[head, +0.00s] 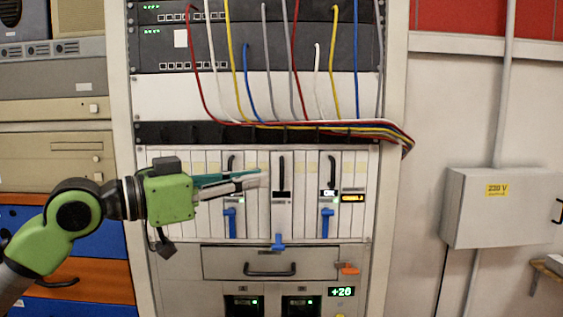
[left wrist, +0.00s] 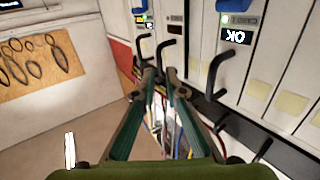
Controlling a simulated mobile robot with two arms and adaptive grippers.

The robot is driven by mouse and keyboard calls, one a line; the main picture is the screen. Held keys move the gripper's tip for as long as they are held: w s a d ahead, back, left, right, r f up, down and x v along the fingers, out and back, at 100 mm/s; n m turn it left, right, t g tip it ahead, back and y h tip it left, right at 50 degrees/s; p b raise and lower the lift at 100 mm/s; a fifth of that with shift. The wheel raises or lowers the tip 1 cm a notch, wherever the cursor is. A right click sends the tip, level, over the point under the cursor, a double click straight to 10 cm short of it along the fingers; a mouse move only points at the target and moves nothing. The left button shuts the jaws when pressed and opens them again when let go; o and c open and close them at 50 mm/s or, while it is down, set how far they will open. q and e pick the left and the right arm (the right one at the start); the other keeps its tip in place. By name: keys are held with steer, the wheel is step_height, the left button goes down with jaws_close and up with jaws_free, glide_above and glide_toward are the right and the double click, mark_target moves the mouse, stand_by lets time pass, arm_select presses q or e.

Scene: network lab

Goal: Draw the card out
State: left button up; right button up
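The white card cage (head: 255,222) has three cards with black handles. The middle card has its handle (head: 282,170), a dark display and a blue lever (head: 279,242) sitting lower than the other two levers. The right card shows an "OK" display (head: 329,193) and a raised blue lever (head: 326,222). The left card's blue lever (head: 231,222) is also raised. My left gripper (head: 263,178) points right, its tips just left of the middle handle. In the left wrist view, the gripper (left wrist: 161,75) has a gap between its fingers, with the middle handle (left wrist: 165,50) at the tips. My right gripper is out of view.
Coloured cables (head: 330,126) hang across the rack above the cage. A drawer (head: 302,265) with a black handle lies below it. Open space lies in front of the rack.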

mark_target(280, 175)
arm_select(q)
steer(key=p+x, duration=0.2)
steer(key=x, duration=0.4)
steer(key=shift+w+d, duration=0.2)
steer(key=shift+d, duration=0.05)
jaws_close()
steer(key=s, duration=0.4)
steer(key=shift+s+f, duration=0.1)
steer(key=shift+s, duration=0.45)
steer(key=shift+w, duration=0.15)
